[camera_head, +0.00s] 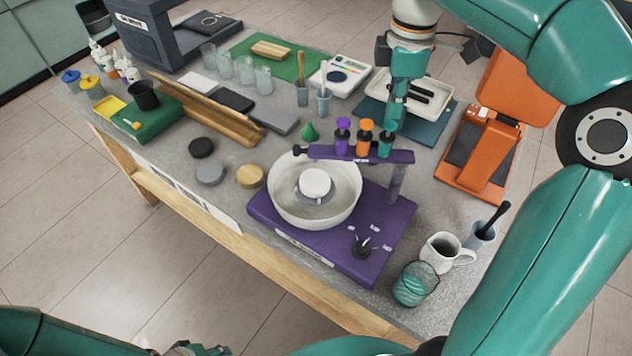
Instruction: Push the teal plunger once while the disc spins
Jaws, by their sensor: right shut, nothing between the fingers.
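The teal plunger (385,144) stands at the right end of a row on the purple bar (350,154), beside an orange plunger (364,136) and a purple plunger (342,134). My right gripper (391,126) points down just above the teal plunger, shut and empty. I cannot tell whether its tips touch the plunger top. Below the bar, a white bowl (283,208) sits on the purple base (340,242), with a white round hub (315,183) in its middle. Spinning cannot be judged from one frame.
A black knob (362,246) is on the base's front. A white mug (442,252) and a teal glass (413,285) stand right of it. An orange stand (483,150) and a white tray (440,98) lie behind. Round discs (250,176) lie left of the base.

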